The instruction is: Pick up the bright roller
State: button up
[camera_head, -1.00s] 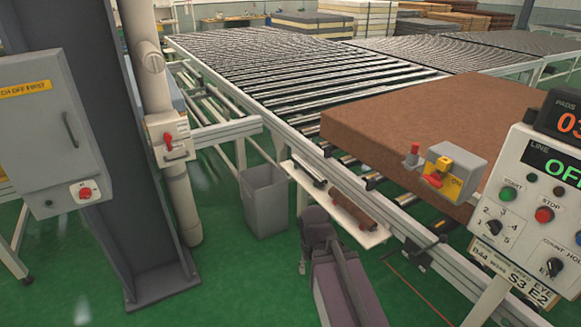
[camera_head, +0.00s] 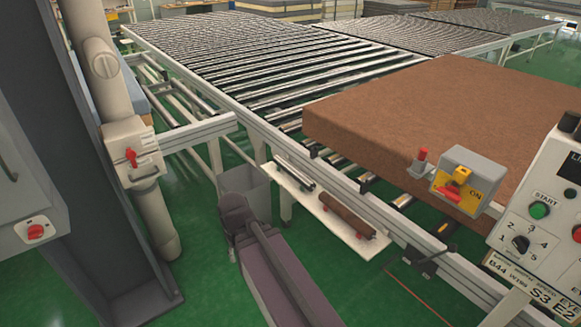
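The bright roller (camera_head: 294,173) is a short silver cylinder lying at the left end of a white shelf (camera_head: 316,209) along the conveyor's near side. A rusty brown roller (camera_head: 347,214) lies apart from it, farther right on the same shelf. My dark purple arm (camera_head: 285,283) reaches up from the bottom, and its end joint is in front of the grey bin, left of the shelf. A small pale part at my gripper (camera_head: 232,252) shows below that joint. The rest is hidden, so its opening cannot be seen. Both rollers lie free on the shelf.
A grey bin (camera_head: 257,190) stands just left of the shelf, partly behind my arm. A brown mattress (camera_head: 430,125) lies on the roller conveyor (camera_head: 260,60). A control panel (camera_head: 540,215) stands at right; a dark column (camera_head: 60,150) at left.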

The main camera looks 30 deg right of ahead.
aim_at(301, 179)
jog(key=z, duration=0.35)
jog(key=i, duration=1)
jog(key=z, duration=0.6)
